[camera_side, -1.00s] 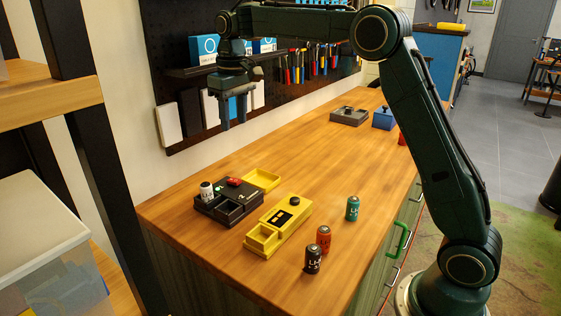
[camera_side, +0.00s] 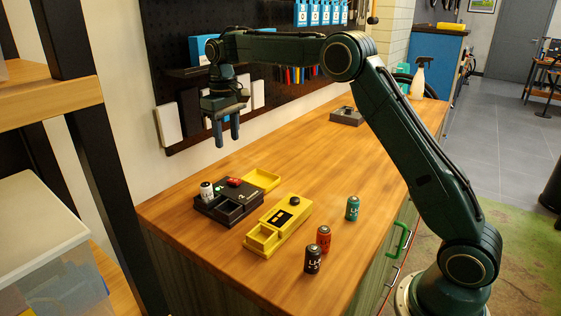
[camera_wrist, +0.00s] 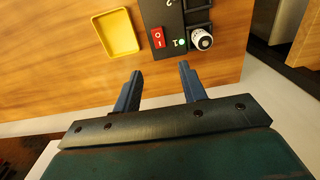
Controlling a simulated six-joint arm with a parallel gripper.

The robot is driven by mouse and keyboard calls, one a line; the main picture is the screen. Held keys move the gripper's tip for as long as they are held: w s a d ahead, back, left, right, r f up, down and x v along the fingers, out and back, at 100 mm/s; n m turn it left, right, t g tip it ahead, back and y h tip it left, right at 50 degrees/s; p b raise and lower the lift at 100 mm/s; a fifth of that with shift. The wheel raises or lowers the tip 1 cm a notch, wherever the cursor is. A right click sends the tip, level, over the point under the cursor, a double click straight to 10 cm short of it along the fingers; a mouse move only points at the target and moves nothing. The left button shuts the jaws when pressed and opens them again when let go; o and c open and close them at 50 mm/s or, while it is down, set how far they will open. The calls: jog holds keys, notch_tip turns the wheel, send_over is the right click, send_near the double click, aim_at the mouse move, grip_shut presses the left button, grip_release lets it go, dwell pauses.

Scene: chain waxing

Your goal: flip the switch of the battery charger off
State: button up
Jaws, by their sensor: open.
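The battery charger (camera_side: 233,207) is a dark box near the left end of the bench, with a red rocker switch (camera_side: 234,182) on top. In the wrist view the red switch (camera_wrist: 158,38) lies just beyond my fingertips, beside a small green light (camera_wrist: 181,42). A white battery (camera_side: 207,191) stands upright at the charger's left end. It also shows in the wrist view (camera_wrist: 201,39). My gripper (camera_side: 227,142) is open and empty, pointing down, above and behind the charger, clear of it. In the wrist view its fingers (camera_wrist: 161,72) are spread apart.
A yellow tray (camera_side: 262,179) lies behind the charger and a yellow device (camera_side: 280,224) in front. The pegboard wall is close behind my gripper. The bench's middle is clear.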

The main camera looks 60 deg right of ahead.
aim_at(231, 179)
notch_tip(231, 179, down, 12)
jog(key=shift+r, duration=0.2)
dwell(0.4)
jog(key=shift+c, duration=0.2)
